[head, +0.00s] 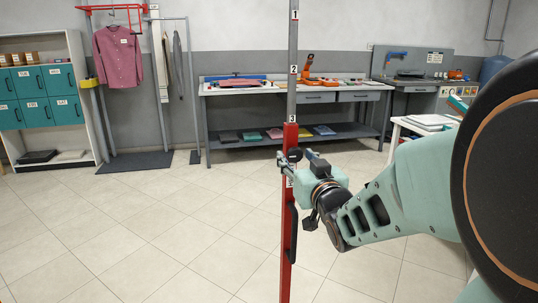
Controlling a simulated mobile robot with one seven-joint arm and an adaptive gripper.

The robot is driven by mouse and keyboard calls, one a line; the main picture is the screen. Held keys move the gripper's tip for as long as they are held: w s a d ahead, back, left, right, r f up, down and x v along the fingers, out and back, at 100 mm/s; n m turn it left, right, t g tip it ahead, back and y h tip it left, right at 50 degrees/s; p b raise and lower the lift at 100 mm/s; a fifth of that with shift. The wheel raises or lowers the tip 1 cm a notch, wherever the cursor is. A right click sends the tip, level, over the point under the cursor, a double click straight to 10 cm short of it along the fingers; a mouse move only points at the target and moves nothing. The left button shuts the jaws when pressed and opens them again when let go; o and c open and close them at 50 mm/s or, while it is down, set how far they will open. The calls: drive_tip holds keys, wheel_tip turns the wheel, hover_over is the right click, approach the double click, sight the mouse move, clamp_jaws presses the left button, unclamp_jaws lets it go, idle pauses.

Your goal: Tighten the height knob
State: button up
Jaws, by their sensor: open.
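An upright pole stands in front of me in the head view. Its grey upper tube (292,60) carries the marks 1, 2 and 3 and enters a red lower sleeve (287,262). A small dark round knob (295,155) sits near the top of the sleeve, just below mark 3. My gripper (283,172) is open at the pole, with its fingers reaching across the sleeve close to the knob. I cannot tell whether they touch it. A black handle (292,233) is lower on the sleeve.
A workbench (245,89) with tools and a lower shelf stands behind the pole. A red hanging frame (110,8) with a pink shirt (118,56) and teal lockers (40,97) are at left. A white table (398,128) is at right. The tiled floor left of the pole is clear.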

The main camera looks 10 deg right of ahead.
drive_tip(key=c, duration=1.1)
drive_tip(key=m, duration=0.4)
drive_tip(key=shift+m+b, duration=0.3)
drive_tip(key=m, duration=0.4)
drive_tip(key=shift+a+r+m, duration=0.1)
drive_tip(key=shift+m, duration=0.2)
drive_tip(key=m, duration=0.4)
drive_tip(key=shift+r, duration=0.1)
drive_tip(key=shift+m+p, duration=0.5)
drive_tip(key=shift+m, duration=1.8)
